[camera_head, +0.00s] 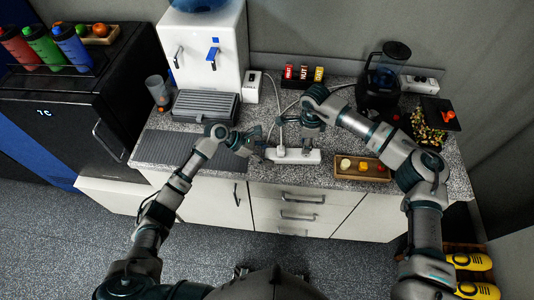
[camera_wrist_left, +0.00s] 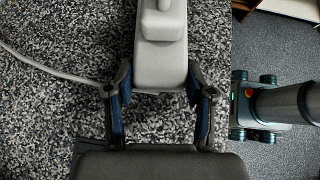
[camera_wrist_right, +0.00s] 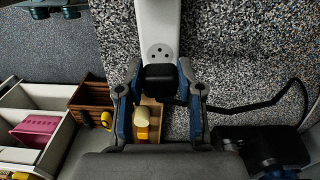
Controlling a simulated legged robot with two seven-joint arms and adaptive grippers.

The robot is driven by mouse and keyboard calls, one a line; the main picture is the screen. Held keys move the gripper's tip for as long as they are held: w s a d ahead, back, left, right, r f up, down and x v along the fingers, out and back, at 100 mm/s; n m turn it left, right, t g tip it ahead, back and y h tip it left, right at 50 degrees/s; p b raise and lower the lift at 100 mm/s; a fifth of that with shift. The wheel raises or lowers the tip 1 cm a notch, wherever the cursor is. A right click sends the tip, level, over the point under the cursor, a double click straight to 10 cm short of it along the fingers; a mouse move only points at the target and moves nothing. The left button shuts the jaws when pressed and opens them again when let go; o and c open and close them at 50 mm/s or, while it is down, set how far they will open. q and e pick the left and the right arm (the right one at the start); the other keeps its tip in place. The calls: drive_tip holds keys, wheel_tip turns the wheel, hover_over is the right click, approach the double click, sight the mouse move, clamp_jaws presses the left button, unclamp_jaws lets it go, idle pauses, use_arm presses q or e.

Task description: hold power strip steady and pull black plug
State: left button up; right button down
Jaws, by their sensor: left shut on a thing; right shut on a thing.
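The white power strip (camera_head: 298,156) lies on the granite counter near its front edge. My left gripper (camera_head: 262,152) is shut on the strip's left end; in the left wrist view its fingers (camera_wrist_left: 160,75) sit on both sides of the white end (camera_wrist_left: 160,68). My right gripper (camera_head: 306,142) is above the strip's right part. In the right wrist view its fingers (camera_wrist_right: 159,75) are shut on the black plug (camera_wrist_right: 159,79), at the end of the strip (camera_wrist_right: 158,25). An empty socket shows beside the plug. Whether the plug's pins are seated is hidden.
A black blender (camera_head: 384,78) stands at the back right, and a black cord (camera_wrist_right: 255,105) runs beside the plug. A wooden tray (camera_head: 364,168) with small items sits right of the strip. A water dispenser (camera_head: 203,45) stands back left. A drain mat (camera_head: 185,149) lies left.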

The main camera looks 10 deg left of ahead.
drive_tip(key=shift+r, duration=1.1)
drive_tip(key=w+r+n, duration=0.1)
drive_tip(key=w+n, duration=0.6)
drive_tip(key=n, duration=0.5)
drive_tip(key=f, duration=0.6)
drive_tip(key=d+f, duration=0.1)
drive_tip(key=f, duration=0.2)
drive_tip(key=shift+w+f, duration=0.25)
drive_tip(key=shift+f, duration=0.05)
drive_tip(key=shift+f, duration=0.4)
